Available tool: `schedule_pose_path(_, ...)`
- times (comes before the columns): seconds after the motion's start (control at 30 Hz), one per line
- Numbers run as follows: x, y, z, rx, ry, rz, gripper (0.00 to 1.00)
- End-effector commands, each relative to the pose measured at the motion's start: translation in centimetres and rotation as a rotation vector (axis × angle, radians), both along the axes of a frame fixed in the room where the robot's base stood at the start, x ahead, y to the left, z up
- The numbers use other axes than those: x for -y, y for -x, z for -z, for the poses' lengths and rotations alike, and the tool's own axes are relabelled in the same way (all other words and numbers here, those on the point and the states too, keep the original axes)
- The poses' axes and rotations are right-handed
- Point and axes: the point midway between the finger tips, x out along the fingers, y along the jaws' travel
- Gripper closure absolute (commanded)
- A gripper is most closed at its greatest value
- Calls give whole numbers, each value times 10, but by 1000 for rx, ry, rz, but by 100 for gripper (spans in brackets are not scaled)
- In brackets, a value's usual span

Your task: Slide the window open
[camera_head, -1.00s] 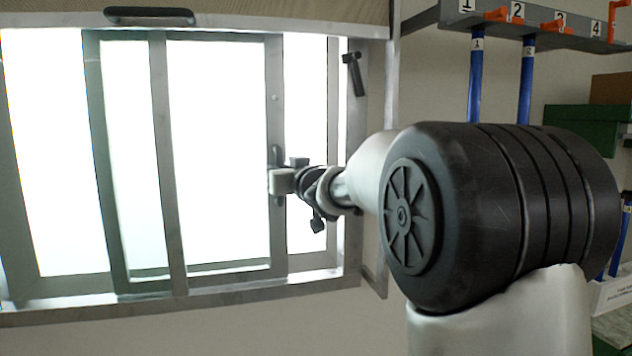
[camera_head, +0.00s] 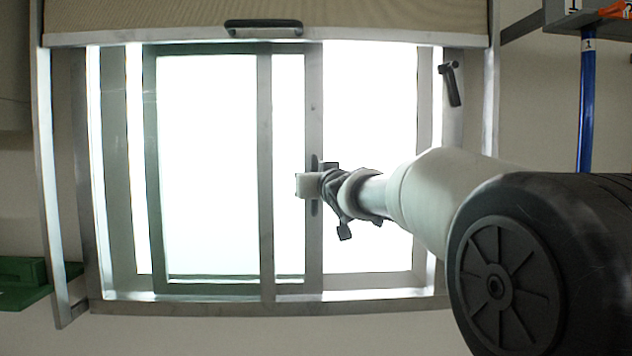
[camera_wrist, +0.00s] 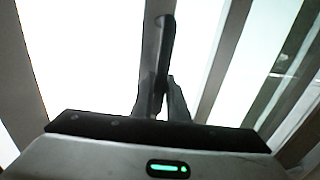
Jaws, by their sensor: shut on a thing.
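The window (camera_head: 380,306) is a grey-framed sliding window with bright panes, facing me in the head view. The stile of its sliding sash (camera_head: 313,105) stands right of centre. A wide bright gap lies between this stile and the right side of the frame. A dark upright handle (camera_head: 315,207) sits on the stile; in the wrist view the handle (camera_wrist: 166,45) rises from between the fingers. My gripper (camera_head: 309,185) is shut on the handle, and its fingers (camera_wrist: 160,100) partly hide the handle's lower part in the wrist view.
A rolled blind with a dark pull (camera_head: 263,27) hangs across the window top. A dark latch (camera_head: 450,83) is on the right frame. A blue rod (camera_head: 587,100) hangs at right. A green object (camera_head: 25,280) is at lower left. My arm covers the lower right.

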Motion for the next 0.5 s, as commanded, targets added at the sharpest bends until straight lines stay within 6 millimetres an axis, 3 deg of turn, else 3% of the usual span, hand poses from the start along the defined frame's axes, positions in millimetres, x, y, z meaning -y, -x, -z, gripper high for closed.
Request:
schedule_pose_path(0.1, -1, 0, 0, -1, 0, -2, 100)
schedule_pose_path(0.13, -1, 0, 0, -1, 0, -1, 83)
schedule_pose_path(0.23, -1, 0, 0, 0, 0, -1, 68)
schedule_pose_path(0.5, 1, 0, 0, 0, 0, 1, 68)
